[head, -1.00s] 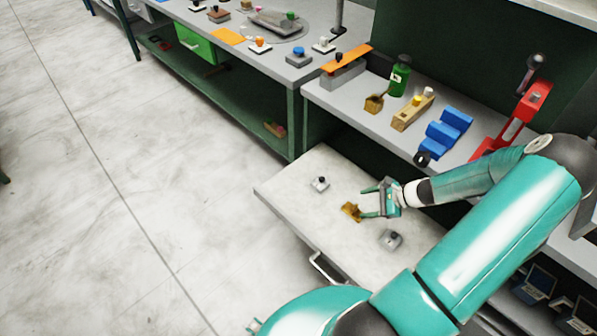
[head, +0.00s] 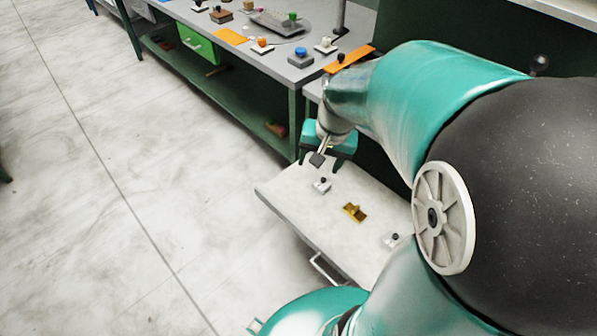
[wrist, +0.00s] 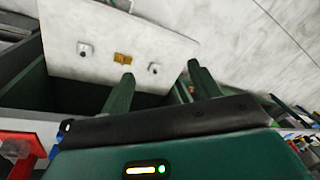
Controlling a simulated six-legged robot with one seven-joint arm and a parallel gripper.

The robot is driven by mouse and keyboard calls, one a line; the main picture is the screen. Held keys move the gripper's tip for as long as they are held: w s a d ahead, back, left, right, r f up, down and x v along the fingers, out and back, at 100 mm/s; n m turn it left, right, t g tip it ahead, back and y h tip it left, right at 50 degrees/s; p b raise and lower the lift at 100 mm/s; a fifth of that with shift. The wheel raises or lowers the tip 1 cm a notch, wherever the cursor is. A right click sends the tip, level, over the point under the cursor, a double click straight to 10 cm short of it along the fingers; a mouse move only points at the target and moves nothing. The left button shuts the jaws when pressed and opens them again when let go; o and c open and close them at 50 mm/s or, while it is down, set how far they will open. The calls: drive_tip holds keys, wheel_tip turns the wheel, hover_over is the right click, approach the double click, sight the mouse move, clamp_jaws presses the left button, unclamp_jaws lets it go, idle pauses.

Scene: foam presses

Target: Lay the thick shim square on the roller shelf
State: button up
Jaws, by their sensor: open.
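Three small knobbed pieces lie apart on a pale pulled-out drawer top (head: 290,190): a light block with a dark knob (head: 322,185), a brass piece (head: 355,212) and a grey block (head: 391,240), partly behind my arm. I cannot tell which is the thick shim, nor which surface is the roller shelf. My gripper (head: 320,160) is open and empty, above the drawer's far left end near the light block. In the wrist view my fingers (wrist: 162,85) are spread; the light block (wrist: 153,68), brass piece (wrist: 123,58) and grey block (wrist: 84,50) show beyond them.
A bench (head: 290,68) with several knobbed pieces and a green bin (head: 198,44) stands at the upper left. My arm hides most of the right-hand shelf; an orange strip (head: 352,56) shows there. The floor at left is clear.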

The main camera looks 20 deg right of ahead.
drive_tip(key=s+a+r+n+t+h, duration=0.1)
drive_tip(key=s+a+r+n+t, duration=0.2)
drive_tip(key=s+a+r+n, duration=0.3)
drive_tip(key=s+a+r, duration=0.3)
drive_tip(key=s+r, duration=0.1)
drive_tip(key=r, duration=0.1)
drive_tip(key=shift+a+n, duration=0.35)
drive_tip(key=shift+n, duration=0.05)
drive_tip(key=shift+w+d, duration=0.1)
drive_tip(key=shift+d, duration=0.05)
